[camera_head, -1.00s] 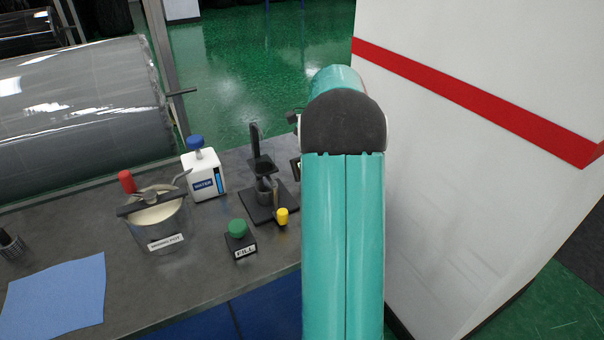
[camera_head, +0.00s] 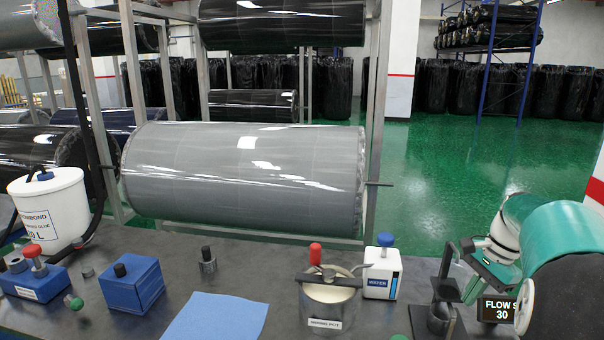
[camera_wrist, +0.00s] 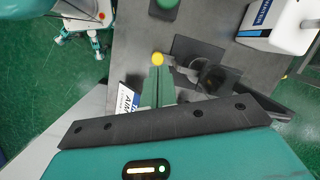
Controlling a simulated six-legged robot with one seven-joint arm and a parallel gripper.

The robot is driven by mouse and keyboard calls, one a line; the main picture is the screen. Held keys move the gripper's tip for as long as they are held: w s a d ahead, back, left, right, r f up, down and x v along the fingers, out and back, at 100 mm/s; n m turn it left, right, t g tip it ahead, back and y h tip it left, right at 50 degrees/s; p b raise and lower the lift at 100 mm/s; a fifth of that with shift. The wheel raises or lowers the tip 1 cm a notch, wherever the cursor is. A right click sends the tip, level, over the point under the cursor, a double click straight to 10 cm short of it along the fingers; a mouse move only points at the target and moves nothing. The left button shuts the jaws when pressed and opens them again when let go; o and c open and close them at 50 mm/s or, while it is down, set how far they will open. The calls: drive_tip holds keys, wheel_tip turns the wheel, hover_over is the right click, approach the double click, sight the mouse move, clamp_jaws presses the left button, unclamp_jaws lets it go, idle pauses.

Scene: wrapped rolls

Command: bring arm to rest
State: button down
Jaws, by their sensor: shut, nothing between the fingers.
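My teal arm (camera_head: 570,270) shows folded at the right edge of the head view, beside the dark flow stand. In the wrist view my gripper (camera_wrist: 157,75) has its green fingers together with nothing between them. They point over the bench, and their tips appear close to a yellow knob (camera_wrist: 157,58); I cannot tell whether they touch it.
The grey bench (camera_head: 270,275) holds a mixing pot (camera_head: 328,305), a white water bottle (camera_head: 382,270), a dark stand (camera_head: 440,310), a flow display (camera_head: 497,310), a blue cloth (camera_head: 215,318) and a glue bucket (camera_head: 50,210). A rack with a wrapped grey roll (camera_head: 245,175) stands behind.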

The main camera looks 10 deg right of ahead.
drive_tip(key=s+a+r+n+h, duration=0.15)
drive_tip(key=a+r+n, duration=0.25)
drive_tip(key=a, duration=0.6)
drive_tip(key=s+a+f+n+t+h, duration=0.1)
drive_tip(key=s+a+n+t, duration=0.3)
drive_tip(key=s+a+n, duration=0.7)
drive_tip(key=s+a, duration=0.3)
drive_tip(key=a, duration=0.4)
drive_tip(key=shift+s+a+f+n+t, duration=0.15)
drive_tip(key=shift+f+n+t, duration=0.2)
drive_tip(key=shift+n+t, duration=0.05)
drive_tip(key=shift+h, duration=0.25)
